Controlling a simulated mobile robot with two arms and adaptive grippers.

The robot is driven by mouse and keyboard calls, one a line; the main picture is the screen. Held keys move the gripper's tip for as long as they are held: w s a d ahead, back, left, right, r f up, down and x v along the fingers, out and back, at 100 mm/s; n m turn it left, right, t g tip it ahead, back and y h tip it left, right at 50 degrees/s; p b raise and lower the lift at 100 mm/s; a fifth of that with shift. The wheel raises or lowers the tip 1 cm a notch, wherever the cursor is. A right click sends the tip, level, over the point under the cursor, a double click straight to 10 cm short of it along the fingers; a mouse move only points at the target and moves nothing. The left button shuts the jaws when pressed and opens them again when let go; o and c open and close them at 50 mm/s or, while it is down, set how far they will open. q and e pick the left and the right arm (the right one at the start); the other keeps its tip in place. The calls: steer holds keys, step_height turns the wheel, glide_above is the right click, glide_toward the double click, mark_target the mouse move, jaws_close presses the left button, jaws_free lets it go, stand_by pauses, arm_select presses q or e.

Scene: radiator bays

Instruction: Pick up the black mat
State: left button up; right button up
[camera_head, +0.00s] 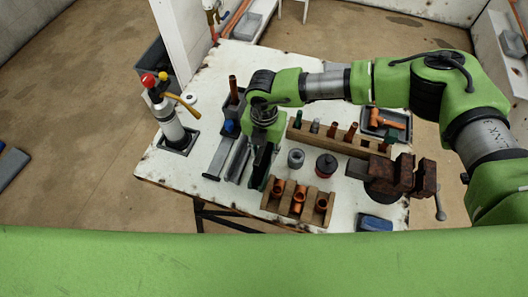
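A flat dark mat (186,146), which looks like the black mat, lies at the left edge of the white table. A silver gas bottle with a red knob (170,122) stands upright on it and hides part of it. My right gripper (260,172) points down over the middle left of the table, to the right of the mat and apart from it. Its fingers are dark and seen nearly edge-on, so I cannot tell whether they are open or shut. My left gripper is not in view.
Grey bar-like pieces (219,157) lie between the mat and my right gripper. Wooden racks with copper fittings (298,203), a rusty vise (395,175) and a dark tray (398,119) occupy the right side. The table's back left (222,70) is mostly clear.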

jaws_close()
